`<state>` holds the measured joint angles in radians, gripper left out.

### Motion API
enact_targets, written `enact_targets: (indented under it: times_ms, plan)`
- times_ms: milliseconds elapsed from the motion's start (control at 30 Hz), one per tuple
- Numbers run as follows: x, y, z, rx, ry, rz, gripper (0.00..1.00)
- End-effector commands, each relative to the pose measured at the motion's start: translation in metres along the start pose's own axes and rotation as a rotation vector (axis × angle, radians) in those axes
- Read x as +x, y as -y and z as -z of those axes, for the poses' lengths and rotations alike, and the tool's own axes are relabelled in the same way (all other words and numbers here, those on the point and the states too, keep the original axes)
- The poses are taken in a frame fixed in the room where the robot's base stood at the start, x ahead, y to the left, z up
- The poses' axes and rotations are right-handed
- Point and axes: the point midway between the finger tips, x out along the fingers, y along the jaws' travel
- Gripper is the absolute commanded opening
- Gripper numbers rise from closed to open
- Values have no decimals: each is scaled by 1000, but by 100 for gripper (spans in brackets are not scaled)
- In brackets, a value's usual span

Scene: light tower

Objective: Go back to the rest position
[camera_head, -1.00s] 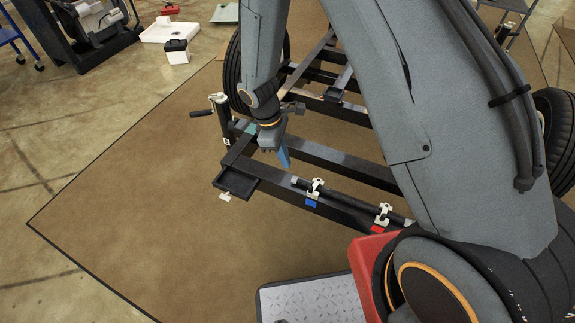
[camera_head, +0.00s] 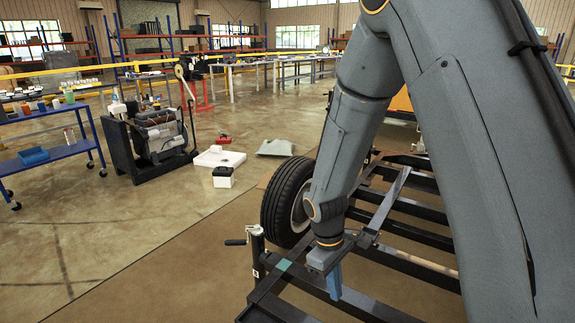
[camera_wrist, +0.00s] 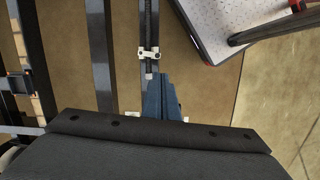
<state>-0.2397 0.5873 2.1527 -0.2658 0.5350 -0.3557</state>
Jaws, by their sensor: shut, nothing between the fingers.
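My gripper (camera_head: 335,281) has blue fingers and points down over the black metal frame of the light tower (camera_head: 395,260) in the head view. In the wrist view my gripper (camera_wrist: 158,82) is shut with its blue fingers together and nothing between them. Below it a black rod with a white clamp (camera_wrist: 149,53) runs along a frame beam. A second white bracket shows partly behind the fingers. I cannot tell the exact gap between the fingertips and the frame.
A wheel (camera_head: 286,200) and a crank jack (camera_head: 257,243) stand by the frame. A blue cart (camera_head: 48,150), a dark machine on a stand (camera_head: 155,140) and a white tray (camera_head: 218,157) are farther off. Open floor lies at the left. A tread-plate surface (camera_wrist: 220,20) shows in the wrist view.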

Motion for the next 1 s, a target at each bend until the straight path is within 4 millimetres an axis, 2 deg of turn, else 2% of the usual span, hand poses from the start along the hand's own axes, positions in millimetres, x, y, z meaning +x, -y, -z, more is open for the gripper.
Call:
enact_targets:
  times_ms: [33, 200, 400, 500, 700, 1000]
  plan:
    - [-23, -1, -18, 76, -17, 5, 0]
    - [-75, 7, -72, 327, -59, 36, 0]
    - [-121, 26, -130, 606, -107, 78, 0]
    - [-135, 36, -151, 714, -125, 96, 0]
    - [-147, 49, -172, 828, -144, 117, 0]
    - [-148, 50, -173, 838, -145, 120, 0]
